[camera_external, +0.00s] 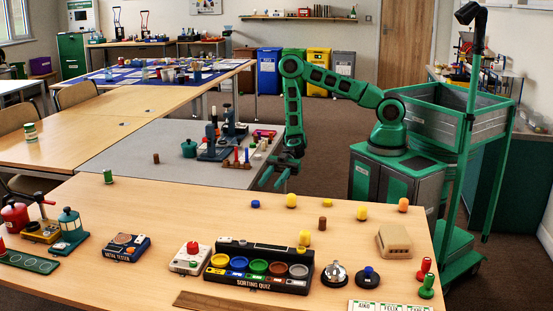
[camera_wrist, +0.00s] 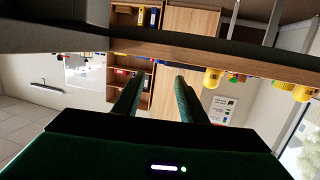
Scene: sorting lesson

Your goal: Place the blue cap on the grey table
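The small blue cap (camera_external: 255,204) lies on the near wooden table, close to its far edge and left of a yellow piece. The grey table (camera_external: 125,158) stands behind that table, to the left of my arm. My gripper (camera_external: 273,180) hangs near the grey table's right end, beyond the wooden table's far edge and above and right of the cap in the picture. In the wrist view my gripper (camera_wrist: 157,90) has its two fingers apart with nothing between them. I cannot make out the blue cap in the wrist view.
The sorting quiz tray (camera_external: 258,284) is in front. The grey table holds a green pot (camera_external: 189,149) and a peg stand; its left front is mostly bare.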

